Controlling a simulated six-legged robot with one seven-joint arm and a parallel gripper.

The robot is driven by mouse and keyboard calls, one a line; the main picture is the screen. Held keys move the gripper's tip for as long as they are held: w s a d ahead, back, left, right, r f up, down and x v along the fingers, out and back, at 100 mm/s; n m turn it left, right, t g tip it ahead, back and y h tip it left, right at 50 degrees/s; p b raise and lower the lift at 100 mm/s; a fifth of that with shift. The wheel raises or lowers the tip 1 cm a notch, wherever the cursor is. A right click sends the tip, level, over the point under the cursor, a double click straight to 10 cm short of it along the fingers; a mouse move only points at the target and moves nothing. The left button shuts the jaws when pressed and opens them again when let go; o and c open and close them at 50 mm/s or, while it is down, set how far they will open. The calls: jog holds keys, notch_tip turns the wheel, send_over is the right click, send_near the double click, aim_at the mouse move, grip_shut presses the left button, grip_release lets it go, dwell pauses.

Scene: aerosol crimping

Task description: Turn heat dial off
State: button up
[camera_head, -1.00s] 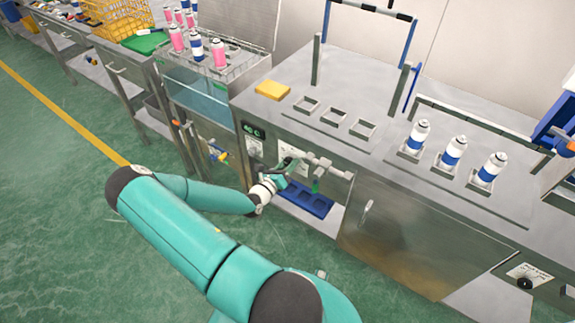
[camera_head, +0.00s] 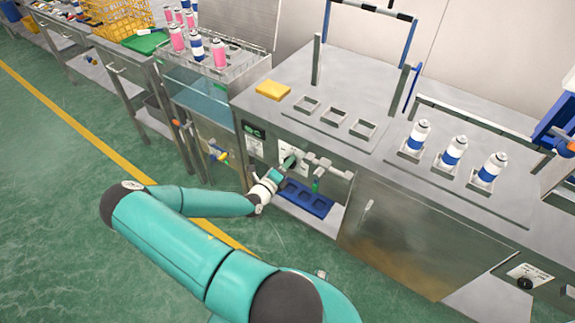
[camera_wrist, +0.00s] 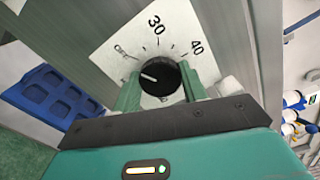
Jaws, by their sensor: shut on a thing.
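The heat dial (camera_wrist: 160,77) is a round black knob on a white scale plate (camera_wrist: 130,50) in the wrist view. The scale reads 30 and 40, with a round mark, perhaps a zero, at the left. The white pointer line on the knob points left, a little below that mark. My gripper (camera_wrist: 160,88) has one green finger on each side of the knob and is shut on it. In the head view my gripper (camera_head: 284,168) is at the front panel of the steel bench, and hides the dial there.
A blue tray (camera_head: 306,198) with square pockets is just below my gripper. Pipe fittings (camera_head: 325,166) stick out to its right. A green digital display (camera_head: 254,132) is up to the left. A steel door (camera_head: 400,235) is further right. Green floor lies open at left.

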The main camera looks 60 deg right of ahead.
dwell(0.3)
jog(key=o, duration=1)
jog(key=shift+c, duration=0.2)
jog(key=w+a, duration=0.2)
jog(key=a, duration=1.1)
jog(key=shift+a, duration=0.35)
